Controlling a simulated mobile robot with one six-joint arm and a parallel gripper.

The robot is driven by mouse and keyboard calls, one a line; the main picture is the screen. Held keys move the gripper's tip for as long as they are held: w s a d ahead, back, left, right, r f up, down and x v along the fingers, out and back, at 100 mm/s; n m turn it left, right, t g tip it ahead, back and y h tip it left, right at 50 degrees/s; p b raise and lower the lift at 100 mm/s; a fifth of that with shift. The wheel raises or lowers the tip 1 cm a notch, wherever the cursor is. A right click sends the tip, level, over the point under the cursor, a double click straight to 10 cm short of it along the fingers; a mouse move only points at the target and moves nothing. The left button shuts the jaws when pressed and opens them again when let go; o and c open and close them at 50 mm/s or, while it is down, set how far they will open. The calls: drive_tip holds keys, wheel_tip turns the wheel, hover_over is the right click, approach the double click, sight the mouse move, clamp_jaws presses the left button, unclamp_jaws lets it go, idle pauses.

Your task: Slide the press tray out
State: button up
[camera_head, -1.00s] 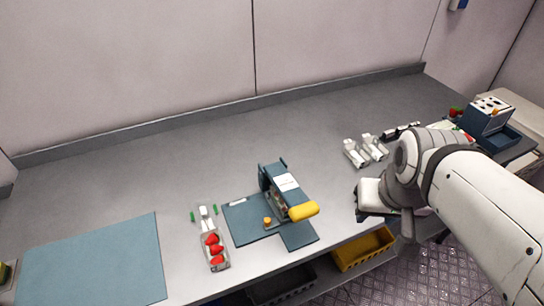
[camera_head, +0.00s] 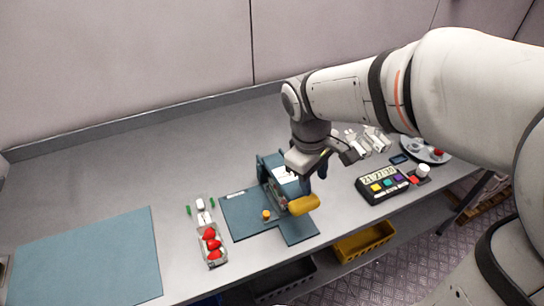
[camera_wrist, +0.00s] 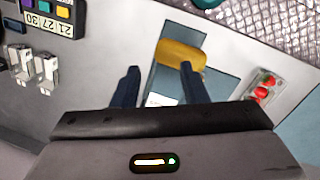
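The press (camera_head: 273,176) is a dark blue upright frame with a white label and a thick yellow handle (camera_head: 303,205). It stands on a flat blue base (camera_head: 240,213) near the counter's front edge. A blue plate (camera_head: 299,232), which looks like the press tray, reaches toward that edge; I cannot tell how far it is in. My gripper (camera_head: 315,178) is above and just behind the handle, beside the frame's top. In the wrist view my gripper (camera_wrist: 160,78) has its two dark fingers apart with nothing held; the yellow handle (camera_wrist: 181,54) lies beyond them. My gripper partly hides the press.
A clear punnet of strawberries (camera_head: 212,245) stands left of the press. A blue mat (camera_head: 88,258) lies farther left. A timer box (camera_head: 386,184) with coloured buttons and several white clips (camera_head: 372,140) are right. A yellow bin (camera_head: 363,243) sits below the counter.

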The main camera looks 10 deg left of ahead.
sight(266, 214)
drive_tip(key=a+f+n+h, duration=0.3)
drive_tip(key=a+f+n, duration=0.5)
drive_tip(key=a, duration=0.6)
drive_tip(key=x, duration=0.8)
drive_tip(key=shift+a+f, duration=0.1)
drive_tip(key=shift+a, duration=0.15)
drive_tip(key=shift+c, duration=0.6)
clamp_jaws()
